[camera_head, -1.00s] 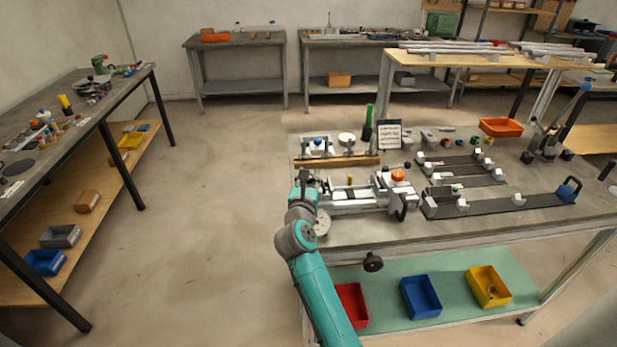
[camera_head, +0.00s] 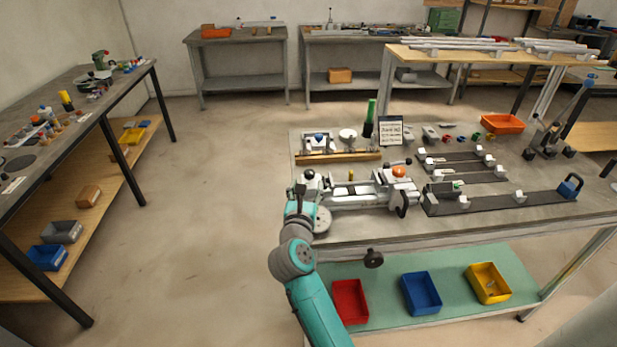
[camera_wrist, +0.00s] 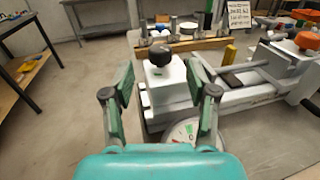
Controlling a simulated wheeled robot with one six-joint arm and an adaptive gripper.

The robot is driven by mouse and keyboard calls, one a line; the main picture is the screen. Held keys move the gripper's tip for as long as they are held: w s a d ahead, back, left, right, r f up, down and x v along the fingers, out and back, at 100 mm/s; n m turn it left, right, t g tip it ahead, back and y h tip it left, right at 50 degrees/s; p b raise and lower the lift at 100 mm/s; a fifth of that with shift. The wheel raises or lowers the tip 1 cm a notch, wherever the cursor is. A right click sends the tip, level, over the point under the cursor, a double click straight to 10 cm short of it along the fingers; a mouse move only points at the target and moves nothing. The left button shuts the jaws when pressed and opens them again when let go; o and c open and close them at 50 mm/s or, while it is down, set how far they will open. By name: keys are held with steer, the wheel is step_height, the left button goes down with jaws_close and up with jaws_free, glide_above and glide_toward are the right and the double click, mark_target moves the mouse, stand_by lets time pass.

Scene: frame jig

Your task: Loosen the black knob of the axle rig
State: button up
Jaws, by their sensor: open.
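The axle rig is a white frame (camera_head: 350,197) on the workbench, with an orange knob (camera_head: 398,171) on its right part. The black knob (camera_wrist: 160,55) sits on a white block at the rig's left end in the wrist view. My gripper (camera_wrist: 164,80) is open, its two fingers on either side of the white block, short of the knob as the camera sees it. I cannot tell whether either finger touches the block. A round dial (camera_wrist: 182,131) lies below, partly hidden by my gripper. In the head view the knob (camera_head: 309,174) shows just beyond my arm's end.
A wooden rail fixture (camera_head: 338,158) stands behind the rig, with a small sign (camera_head: 390,131) to its right. Dark rails with white blocks (camera_head: 468,204) lie to the right. Red, blue and yellow bins (camera_head: 421,293) sit on the lower shelf.

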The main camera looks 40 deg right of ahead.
steer(key=shift+v, duration=2.8)
steer(key=m+g+h, duration=0.4)
steer(key=m+g, duration=0.1)
steer(key=g, duration=0.1)
glide_toward(307, 175)
steer(key=shift+d, duration=0.85)
steer(key=x, duration=1)
steer(key=shift+w+a, duration=0.1)
steer(key=shift+w, duration=0.2)
jaws_close()
